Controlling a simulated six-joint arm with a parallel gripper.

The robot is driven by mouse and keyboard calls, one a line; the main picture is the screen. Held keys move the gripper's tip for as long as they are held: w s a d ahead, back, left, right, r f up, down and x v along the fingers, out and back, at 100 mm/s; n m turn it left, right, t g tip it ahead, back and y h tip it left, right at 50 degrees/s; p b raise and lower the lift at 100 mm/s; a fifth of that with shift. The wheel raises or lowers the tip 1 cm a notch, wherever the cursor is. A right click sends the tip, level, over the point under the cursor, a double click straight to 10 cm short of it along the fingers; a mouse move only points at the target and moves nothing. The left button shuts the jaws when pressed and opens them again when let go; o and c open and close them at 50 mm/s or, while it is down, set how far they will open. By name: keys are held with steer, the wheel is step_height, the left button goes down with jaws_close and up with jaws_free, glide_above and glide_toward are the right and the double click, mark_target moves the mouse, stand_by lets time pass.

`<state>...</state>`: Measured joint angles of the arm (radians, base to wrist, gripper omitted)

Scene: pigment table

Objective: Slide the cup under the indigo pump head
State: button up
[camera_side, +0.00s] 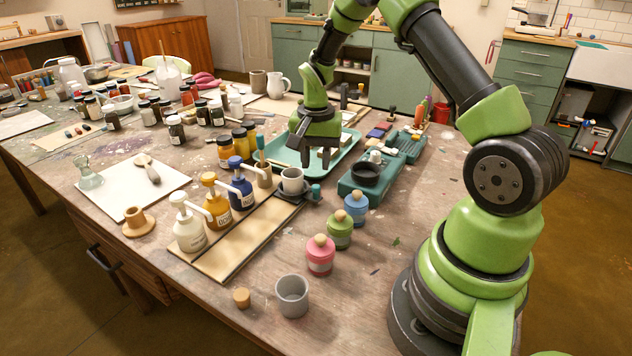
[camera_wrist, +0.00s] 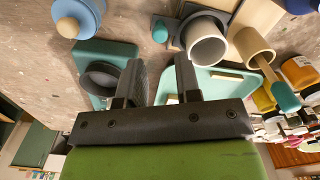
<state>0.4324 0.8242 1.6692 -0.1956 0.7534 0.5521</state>
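A pale grey cup (camera_side: 292,182) stands upright on a dark carriage (camera_side: 287,196) with a teal knob (camera_side: 315,192), at the far end of a wooden track board (camera_side: 235,236). The indigo pump bottle (camera_side: 241,190) stands left of the cup; its pump head (camera_side: 235,163) is not above the cup. My gripper (camera_side: 313,155) is open and empty, pointing down beyond the cup, over the teal tray area. In the wrist view, the open fingers (camera_wrist: 158,80) show nothing between them; the cup (camera_wrist: 207,45) and knob (camera_wrist: 160,31) lie ahead of them, apart from them.
Ochre (camera_side: 215,200) and white (camera_side: 188,228) pump bottles line the track. Blue (camera_side: 356,207), green and pink jars and another grey cup (camera_side: 292,296) stand nearer.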

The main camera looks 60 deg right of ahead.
mark_target(316, 186)
step_height(316, 186, down, 6)
steer(key=shift+r, duration=0.1)
steer(key=shift+a, duration=0.15)
jaws_close()
